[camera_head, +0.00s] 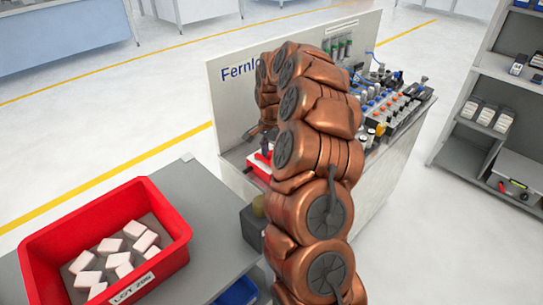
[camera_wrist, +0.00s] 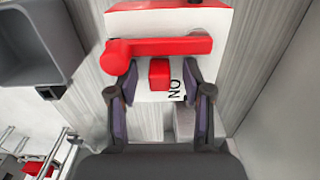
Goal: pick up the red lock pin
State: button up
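In the wrist view, a small red block, which looks like the red lock pin (camera_wrist: 159,73), stands out from a white panel just below a red lever handle (camera_wrist: 160,46). My gripper (camera_wrist: 161,75) is open. Its two dark fingers are on the left and right of the pin, with a gap on each side; how deep the tips reach past it I cannot tell.
A grey bin (camera_wrist: 36,45) is at the upper left of the wrist view. In the head view, a red crate (camera_head: 168,267) with white blocks stands on the grey table (camera_head: 192,205). A back panel (camera_head: 237,105) and a row of fittings (camera_head: 392,110) flank my arm.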

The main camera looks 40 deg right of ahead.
grip_shut()
jog(key=shift+r, duration=0.15)
